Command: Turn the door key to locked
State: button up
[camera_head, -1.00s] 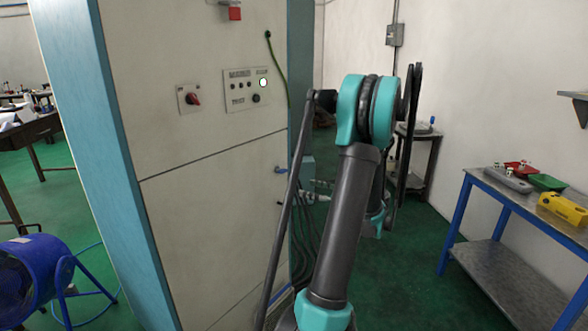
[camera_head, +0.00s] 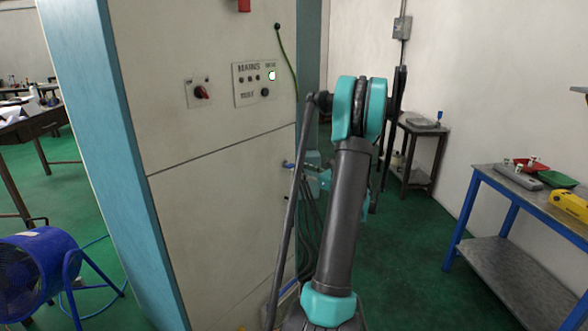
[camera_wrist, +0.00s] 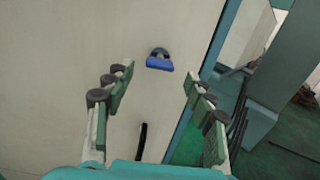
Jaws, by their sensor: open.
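A blue key (camera_wrist: 159,62) sits in a round dark lock on the pale cabinet door, seen in the wrist view above centre. In the head view, a small blue piece that looks like this key (camera_head: 288,165) shows near the door's right edge, beside my arm. My gripper (camera_wrist: 158,80) is open and empty, with one finger on each side of the key in the picture. The key appears ahead of the fingertips and apart from them. In the head view my gripper is partly hidden behind my arm.
A dark bar-like shape (camera_wrist: 142,142) shows on the door below the key. The cabinet (camera_head: 225,195) carries a red-knobbed switch (camera_head: 201,92) and a panel with a lit lamp (camera_head: 255,84). A workbench (camera_head: 515,185) stands right, and a blue fan (camera_head: 38,270) left.

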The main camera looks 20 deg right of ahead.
aim_at(289, 165)
jog(key=shift+x, duration=2)
jog(key=c, duration=1.2)
jog(key=shift+o, duration=0.2)
jog(key=shift+n, duration=9)
jog(key=shift+a, duration=0.1)
